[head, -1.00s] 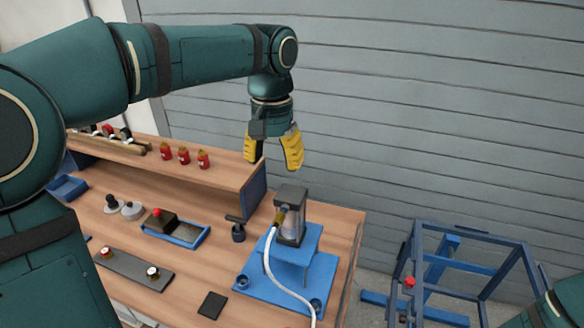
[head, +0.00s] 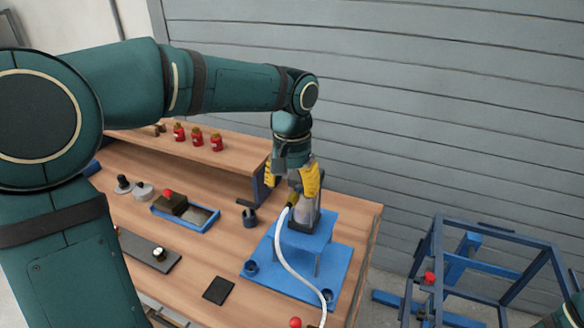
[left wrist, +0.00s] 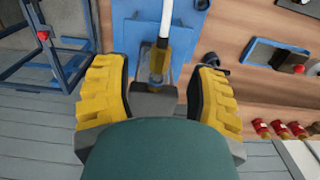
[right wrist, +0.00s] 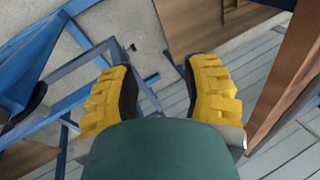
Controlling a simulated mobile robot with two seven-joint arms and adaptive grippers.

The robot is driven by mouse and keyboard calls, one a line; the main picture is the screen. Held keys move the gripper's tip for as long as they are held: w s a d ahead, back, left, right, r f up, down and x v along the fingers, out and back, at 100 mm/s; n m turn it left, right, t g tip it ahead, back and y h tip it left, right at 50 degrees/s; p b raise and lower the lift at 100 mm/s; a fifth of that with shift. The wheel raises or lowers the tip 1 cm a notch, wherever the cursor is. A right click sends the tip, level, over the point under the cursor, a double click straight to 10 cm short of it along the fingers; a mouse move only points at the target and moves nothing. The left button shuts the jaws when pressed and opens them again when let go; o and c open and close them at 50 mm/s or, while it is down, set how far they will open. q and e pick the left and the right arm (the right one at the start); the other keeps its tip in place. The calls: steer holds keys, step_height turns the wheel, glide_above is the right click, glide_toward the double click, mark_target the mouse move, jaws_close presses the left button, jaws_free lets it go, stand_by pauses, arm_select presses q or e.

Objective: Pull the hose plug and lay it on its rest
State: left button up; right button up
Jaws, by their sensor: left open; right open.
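The hose plug is a brass-coloured fitting (head: 292,200) on the end of a white hose (head: 282,255). It sits at the side of a grey cylinder unit with a dark top (head: 308,212) on a blue stand (head: 300,240). My left gripper (head: 293,180) is open above the unit, its yellow fingers on either side of the unit's top. In the left wrist view the brass plug (left wrist: 157,62) shows between the open fingers, not gripped. My right gripper (right wrist: 160,85) is open and empty over the floor. I cannot tell which item is the plug's rest.
A black cup with a handle (head: 248,215) stands left of the blue stand. A black pad (head: 218,290) lies in front. A blue tray (head: 205,220), a raised shelf with red bottles (head: 197,137) and a blue frame (head: 470,225) on the floor are nearby.

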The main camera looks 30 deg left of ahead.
mark_target(292, 197)
arm_select(q)
steer(key=shift+f+b, duration=0.3)
steer(key=shift+f, duration=1.6)
jaws_close()
steer(key=c, duration=1)
jaws_free()
